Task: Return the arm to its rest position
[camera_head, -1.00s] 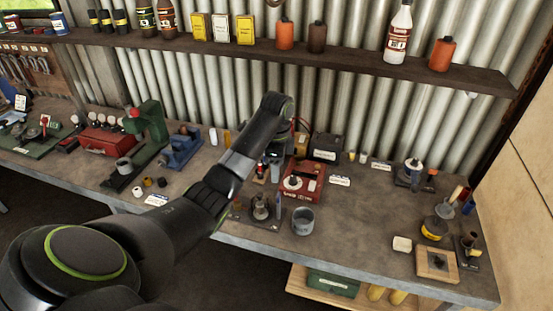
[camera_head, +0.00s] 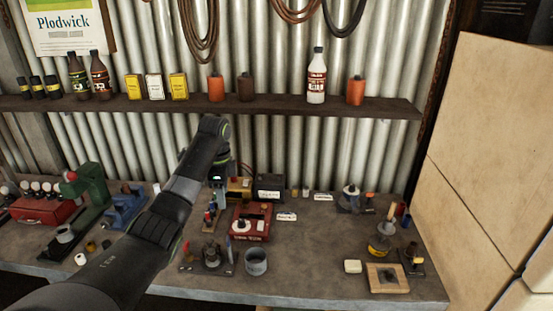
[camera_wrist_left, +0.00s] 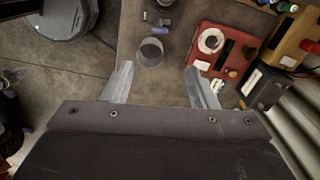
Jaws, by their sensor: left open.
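My left arm (camera_head: 160,222) reaches in from the lower left in the head view, over the workbench (camera_head: 320,255). Its wrist is beside the red box (camera_head: 251,222), and the fingers are mostly hidden in that view. In the left wrist view my left gripper (camera_wrist_left: 160,82) is open, its two grey fingers wide apart with nothing between them. It is above the bench, with the red box (camera_wrist_left: 220,62) beyond the right finger and a grey cup (camera_wrist_left: 151,52) beyond the gap. My right gripper is in neither view.
The grey cup (camera_head: 256,262) stands near the bench's front edge. A yellow box (camera_head: 239,188) and a black box (camera_head: 268,187) stand behind the red box. A shelf (camera_head: 280,107) with bottles and boxes runs above. Bare bench lies right of the cup.

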